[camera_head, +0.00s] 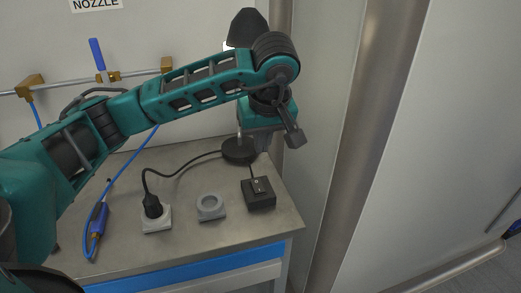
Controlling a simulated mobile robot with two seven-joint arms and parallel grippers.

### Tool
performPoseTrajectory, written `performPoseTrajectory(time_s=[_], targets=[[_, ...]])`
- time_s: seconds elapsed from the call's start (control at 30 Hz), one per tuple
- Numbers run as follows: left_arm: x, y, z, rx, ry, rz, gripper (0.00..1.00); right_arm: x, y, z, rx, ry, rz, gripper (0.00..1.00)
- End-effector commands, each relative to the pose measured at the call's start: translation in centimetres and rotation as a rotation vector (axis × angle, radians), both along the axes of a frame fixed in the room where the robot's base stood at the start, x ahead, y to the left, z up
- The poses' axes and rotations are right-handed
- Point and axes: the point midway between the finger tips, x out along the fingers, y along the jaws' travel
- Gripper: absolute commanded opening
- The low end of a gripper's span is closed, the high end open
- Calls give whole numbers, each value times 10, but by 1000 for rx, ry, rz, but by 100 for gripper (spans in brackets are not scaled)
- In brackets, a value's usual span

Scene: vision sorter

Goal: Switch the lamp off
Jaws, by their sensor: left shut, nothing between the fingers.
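The lamp's dark shade (247,28) shows above my left arm, with a small bright patch at its lower left edge. Its round black base (238,151) stands at the back right of the bench; my arm hides most of the stem. A black switch box (259,196) with a small piece on its top sits at the right of the bench. A cable joins it to the base. My left gripper (295,138) is shut and empty, appearing above and right of the box, apart from it. My right gripper is not in view.
A black plug (152,206) stands in a pale socket block (157,222) on the bench (185,240). A blue nozzle tool (97,220) with hose is at left. A cabinet wall is at right.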

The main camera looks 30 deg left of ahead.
Motion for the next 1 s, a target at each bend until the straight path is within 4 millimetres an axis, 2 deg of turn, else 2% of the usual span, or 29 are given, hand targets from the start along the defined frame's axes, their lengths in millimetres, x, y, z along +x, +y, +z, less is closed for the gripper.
performPoseTrajectory(time_s=[0.3, 0.5, 0.7, 1.0], targets=[[14, 17, -65, 0, 5, 2, 0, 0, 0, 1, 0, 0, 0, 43], [18, 23, -99, -1, 3, 1, 0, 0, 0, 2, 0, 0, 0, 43], [20, 24, -115, 0, 1, 0, 0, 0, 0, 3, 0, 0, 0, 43], [21, 24, -117, -1, 0, -1, 0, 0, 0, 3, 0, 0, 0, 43]])
